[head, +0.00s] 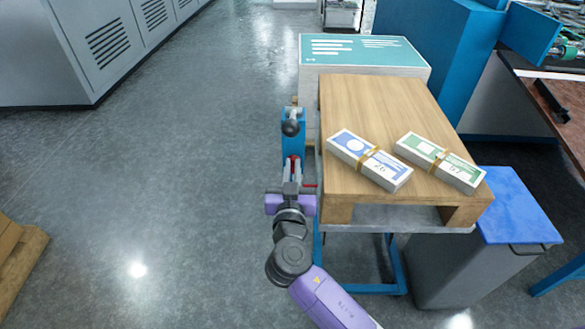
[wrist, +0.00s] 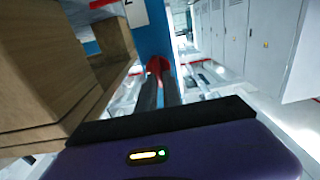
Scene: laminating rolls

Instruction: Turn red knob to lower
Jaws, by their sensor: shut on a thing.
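The red knob (wrist: 157,66) sits on the face of a blue upright post (wrist: 148,35) in the wrist view. My gripper (wrist: 160,88) has its two dark fingers shut on the knob. In the head view my gripper (head: 291,186) is at the lower part of the blue post (head: 293,140), left of the wooden stand. A small red part (head: 309,185) shows just right of the gripper there. Most of the knob is hidden by my gripper in the head view.
A wooden stand (head: 380,100) carries two banded paper bundles (head: 369,160) (head: 441,162). It stands close to the gripper's right. A grey bin with a blue lid (head: 515,205) is at the right. Open floor (head: 150,200) lies to the left.

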